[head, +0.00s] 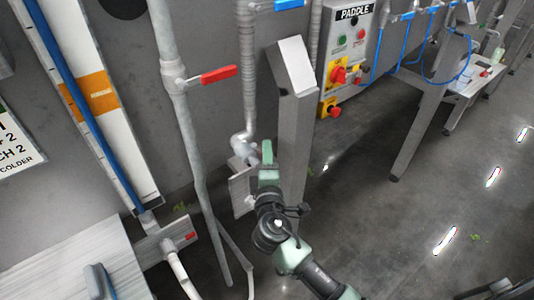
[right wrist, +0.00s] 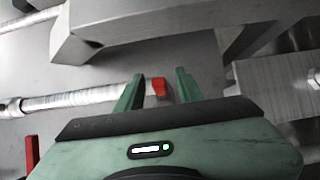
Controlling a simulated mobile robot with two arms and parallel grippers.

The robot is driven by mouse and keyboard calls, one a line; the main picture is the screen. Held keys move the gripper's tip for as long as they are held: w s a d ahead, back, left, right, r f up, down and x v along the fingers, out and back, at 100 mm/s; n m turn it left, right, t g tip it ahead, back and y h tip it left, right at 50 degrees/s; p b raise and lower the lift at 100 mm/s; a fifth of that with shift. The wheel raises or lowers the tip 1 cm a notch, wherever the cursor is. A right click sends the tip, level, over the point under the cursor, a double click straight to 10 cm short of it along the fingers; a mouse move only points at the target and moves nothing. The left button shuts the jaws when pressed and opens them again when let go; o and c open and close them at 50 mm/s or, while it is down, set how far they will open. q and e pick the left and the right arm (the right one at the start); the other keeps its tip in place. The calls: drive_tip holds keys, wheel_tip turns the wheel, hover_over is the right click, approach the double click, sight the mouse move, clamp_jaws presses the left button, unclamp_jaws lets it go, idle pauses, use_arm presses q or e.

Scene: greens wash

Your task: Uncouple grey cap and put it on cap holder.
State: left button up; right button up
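My right gripper (head: 267,150) is low beside the grey post, near the lower end of a ribbed pipe. In the right wrist view its two green fingers (right wrist: 161,78) stand apart. A small red piece (right wrist: 159,88) shows in the gap between them, at the end of a ribbed pipe (right wrist: 85,97); contact with the fingers cannot be told. A grey fitting (head: 238,150) bends at the pipe's lower end in the head view. I cannot pick out the grey cap or the cap holder for certain. My left gripper is not in view.
A slanted-top grey post (head: 293,110) stands close to my right gripper. A pipe with a red lever (head: 218,75) is to the left. A control panel labelled PADDLE (head: 346,50) is behind right. A pale surface (head: 75,265) is at lower left.

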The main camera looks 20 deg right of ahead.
clamp_jaws()
drive_tip(key=shift+d+y, duration=0.1)
drive_tip(key=shift+y, duration=0.2)
drive_tip(key=shift+w+d+n+g+y+b, duration=0.35)
drive_tip(key=shift+w+n+g+y+b, duration=0.75)
drive_tip(key=shift+n+y, duration=1.75)
drive_tip(key=shift+w+d+n+g+y+b, duration=0.5)
drive_tip(key=shift+n+g+y+b, duration=1.3)
drive_tip(key=shift+y, duration=1.75)
drive_tip(key=shift+w+d+n+g+y+b, duration=0.2)
drive_tip(key=shift+w+n+g+y+b, duration=0.9)
drive_tip(key=shift+n+y, duration=1.85)
drive_tip(key=shift+s+m+y, duration=0.15)
drive_tip(key=shift+m+y, duration=0.1)
drive_tip(key=shift+m, duration=0.05)
